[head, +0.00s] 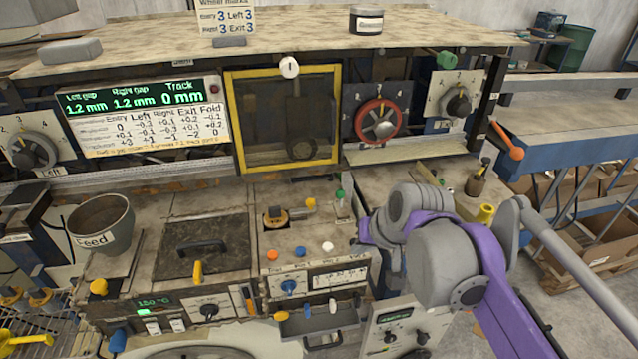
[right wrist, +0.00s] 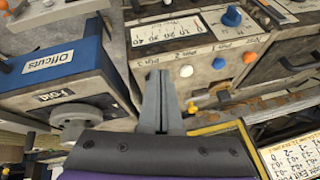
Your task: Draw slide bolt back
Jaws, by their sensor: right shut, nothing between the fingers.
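What looks like the slide bolt (head: 276,216), a brass-coloured block with a rod ending in an orange-yellow knob (head: 310,203), sits on the worn top of the middle console. In the right wrist view its orange-yellow part (right wrist: 222,94) shows small beyond the fingers, partly cut off by the view's angle. My right gripper (head: 362,234) is at the right edge of that console, apart from the bolt. Its grey fingers (right wrist: 160,96) are shut with nothing between them. My left gripper is not in view.
Orange (head: 272,254), blue (head: 300,251) and white (head: 328,248) buttons stand in front of the bolt. A green-topped lever (head: 340,194) stands to its right. A yellow-framed window (head: 283,168) rises behind. A blue Offcuts box (right wrist: 55,70) is beside my right fingers.

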